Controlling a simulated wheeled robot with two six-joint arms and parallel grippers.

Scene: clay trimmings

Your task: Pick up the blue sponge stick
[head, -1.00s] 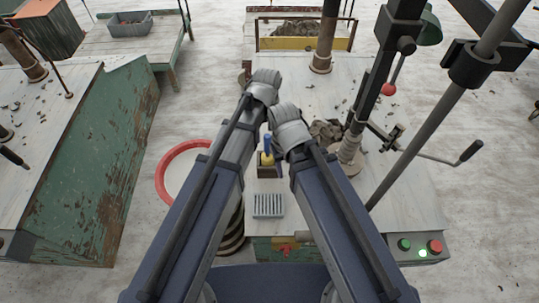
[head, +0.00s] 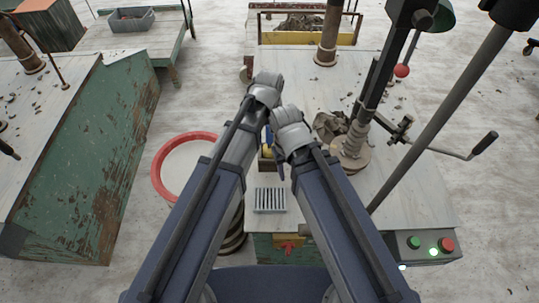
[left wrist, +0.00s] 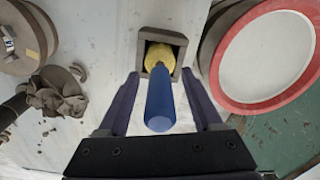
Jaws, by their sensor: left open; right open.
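The blue sponge stick (left wrist: 160,98) stands in a small square holder (left wrist: 178,40), its yellow sponge end down in the opening, in the left wrist view. My left gripper (left wrist: 160,76) is open, with one finger on each side of the stick; I see gaps between the fingers and the handle. In the head view the stick (head: 268,134) shows only partly between my two wrists, and the holder (head: 266,165) is partly hidden. My left gripper's fingers are hidden there by its wrist. My right gripper (head: 281,166) is open, close to the right of the holder.
A ribbed grey tray (head: 270,201) lies in front of the holder. A red-rimmed disc (head: 160,165) is left of the table. A button panel (head: 428,246) is at the front right.

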